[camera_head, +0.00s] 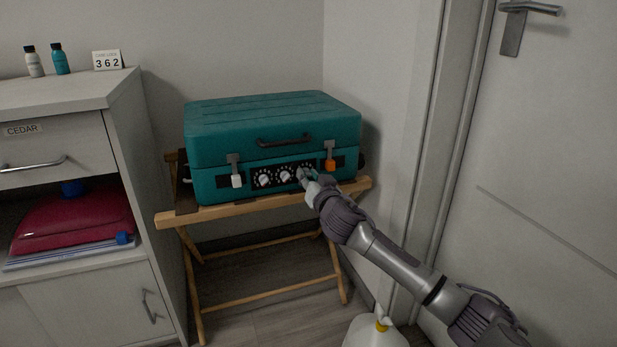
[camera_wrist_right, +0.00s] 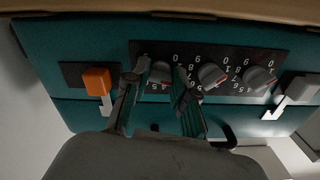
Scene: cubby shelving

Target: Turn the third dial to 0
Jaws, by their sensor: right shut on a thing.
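A teal suitcase (camera_head: 270,125) lies shut on a wooden folding stand. Its front has a black panel with three numbered dials in a row. The first dial (camera_head: 264,180) and second dial (camera_head: 286,176) stand clear. The third dial (camera_wrist_right: 160,71), nearest the orange latch (camera_head: 330,165), is between the fingers of my right gripper (camera_head: 304,177); the wrist view shows this upside down. My right gripper (camera_wrist_right: 159,80) is shut on that dial's knob. Its fingers hide part of the scale, so I cannot read its setting. My left gripper is not in view.
A card (camera_head: 107,60) reading 362 stands on the grey cabinet (camera_head: 60,90) at left, beside two small bottles. A white latch (camera_head: 237,180) is left of the dials. A door stands at right, and a white jug (camera_head: 372,335) is on the floor.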

